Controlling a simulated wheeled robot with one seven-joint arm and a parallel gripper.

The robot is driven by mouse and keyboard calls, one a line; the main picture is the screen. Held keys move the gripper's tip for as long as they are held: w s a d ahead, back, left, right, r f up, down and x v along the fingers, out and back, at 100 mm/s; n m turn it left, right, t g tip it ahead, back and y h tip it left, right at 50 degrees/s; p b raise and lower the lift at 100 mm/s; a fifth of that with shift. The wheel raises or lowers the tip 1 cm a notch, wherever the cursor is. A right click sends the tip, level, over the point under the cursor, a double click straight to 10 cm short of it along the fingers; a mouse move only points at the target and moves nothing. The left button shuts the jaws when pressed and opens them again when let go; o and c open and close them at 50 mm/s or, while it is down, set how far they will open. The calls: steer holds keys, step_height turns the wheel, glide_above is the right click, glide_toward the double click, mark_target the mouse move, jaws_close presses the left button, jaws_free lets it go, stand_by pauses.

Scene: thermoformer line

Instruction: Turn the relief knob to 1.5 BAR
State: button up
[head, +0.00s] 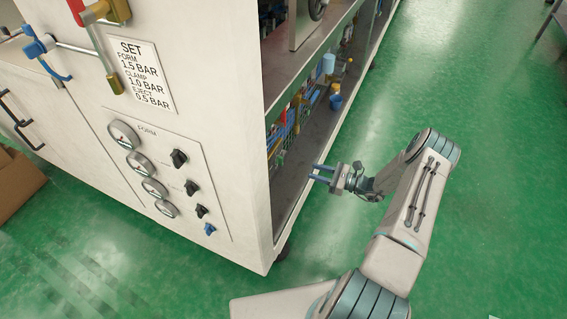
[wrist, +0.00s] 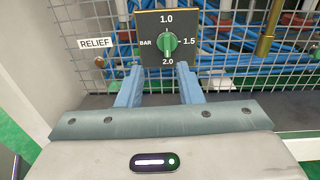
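In the wrist view, the relief knob (wrist: 167,43) is a green knob on a black dial plate (wrist: 150,20) marked 1.0 at the top, 1.5 at the right, 2.0 at the bottom and BAR at the left. Its grip bar stands upright, along the line from 1.0 to 2.0; I cannot tell which end is the pointer. A RELIEF label (wrist: 95,43) is to its left. My gripper (wrist: 157,72) is open, its two blue fingers apart and empty, just below and in front of the knob. In the head view my gripper (head: 314,172) is at the cabinet's open side.
The dial is fixed to a wire mesh (wrist: 110,72) with blue hoses behind it. A brass fitting (wrist: 268,35) is at the right. The cabinet front has gauges, black knobs and a SET sign (head: 140,75) reading FORM 1.5, CLAMP 1.0, EJECT 0.5 BAR. Green floor (head: 480,180) is clear at right.

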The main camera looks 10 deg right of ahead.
mark_target(280, 161)
steer(key=w+f+b+x, duration=0.1)
steer(key=x, duration=1.2)
steer(key=shift+m+t+b, duration=0.3)
steer(key=shift+m, duration=0.1)
steer(key=shift+d+f, duration=0.1)
steer(key=shift+d, duration=0.05)
jaws_close()
